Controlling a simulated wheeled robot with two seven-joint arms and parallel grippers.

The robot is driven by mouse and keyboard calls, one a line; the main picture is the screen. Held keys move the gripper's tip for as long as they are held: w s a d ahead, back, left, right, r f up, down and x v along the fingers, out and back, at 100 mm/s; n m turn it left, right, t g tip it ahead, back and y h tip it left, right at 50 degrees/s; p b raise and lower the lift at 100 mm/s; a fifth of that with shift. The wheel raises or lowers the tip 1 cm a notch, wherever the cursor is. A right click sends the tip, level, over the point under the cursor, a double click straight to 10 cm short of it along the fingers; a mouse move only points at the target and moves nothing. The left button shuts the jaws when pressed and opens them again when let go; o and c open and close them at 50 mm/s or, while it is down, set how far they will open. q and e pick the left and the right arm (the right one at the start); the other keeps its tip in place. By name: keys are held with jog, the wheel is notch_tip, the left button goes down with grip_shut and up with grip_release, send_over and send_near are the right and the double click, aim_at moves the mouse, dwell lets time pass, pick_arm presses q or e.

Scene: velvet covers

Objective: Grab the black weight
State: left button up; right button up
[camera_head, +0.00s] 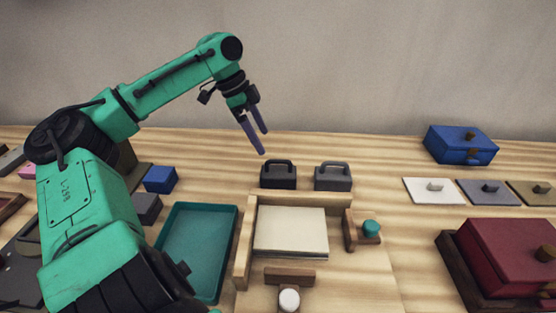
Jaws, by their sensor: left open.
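The black weight (278,179), a block with a handle on top, stands on the wooden table at the centre. A similar, slightly lighter dark grey weight (333,180) stands just to its right. My left gripper (262,142) is open and empty. Its two fingers point down, above and slightly left of the black weight, apart from it. My right gripper is not in view.
A wooden frame with a cream pad (291,232) lies in front of the weights. A teal tray (197,250), a blue block (160,179) and a grey block (146,207) are left. A blue box (460,146), several lidded plates and a red box (508,256) are right.

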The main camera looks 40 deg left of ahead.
pick_arm(q)
send_over(278, 170)
jog(key=s, duration=0.3)
jog(key=f, duration=0.5)
jog(key=shift+w+a+f+b, duration=0.15)
jog(key=shift+w+a+b, duration=0.1)
jog(key=shift+a+b, duration=0.15)
jog(key=x, duration=0.4)
jog(key=a+b+x, duration=0.1)
jog(key=x, duration=0.2)
jog(key=shift+w+a+f, duration=0.1)
jog(key=shift+f, duration=0.05)
jog(key=shift+w+f, duration=0.15)
jog(key=shift+f, duration=0.1)
jog(key=c, duration=0.4)
grip_shut()
jog(key=shift+w+r, duration=0.2)
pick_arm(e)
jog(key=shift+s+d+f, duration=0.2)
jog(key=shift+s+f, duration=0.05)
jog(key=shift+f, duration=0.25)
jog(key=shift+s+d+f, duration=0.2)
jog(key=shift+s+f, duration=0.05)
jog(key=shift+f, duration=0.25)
